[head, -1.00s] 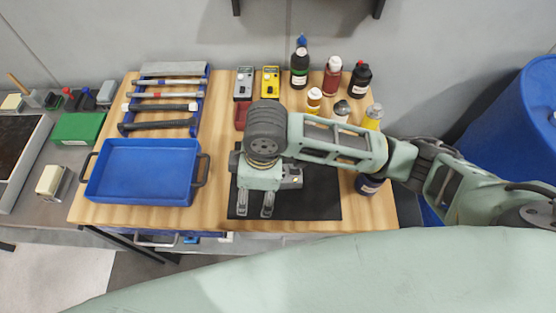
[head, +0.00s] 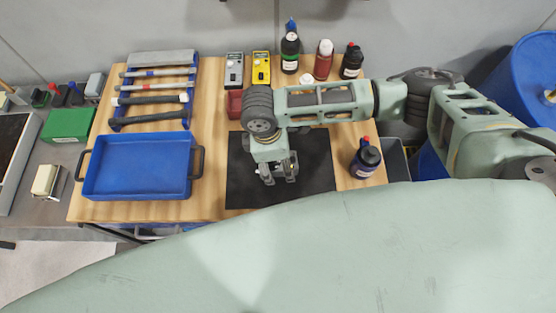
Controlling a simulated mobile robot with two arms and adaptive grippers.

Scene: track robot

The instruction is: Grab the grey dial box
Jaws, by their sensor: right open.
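The grey dial box (head: 234,70) stands at the back of the wooden table, left of a similar yellow dial box (head: 261,67). It is fully in sight and nothing touches it. My right gripper (head: 279,178) is open and points down over the black mat, nearer the front than the grey box and to its right. Nothing shows between its fingers. My left gripper is not in view.
A dark red box (head: 235,104) sits just in front of the grey box. A blue tray (head: 137,165) and a rack of hammers (head: 153,100) are on the left. Several bottles stand at the back right, and a dark bottle (head: 365,160) stands right of the black mat (head: 243,190).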

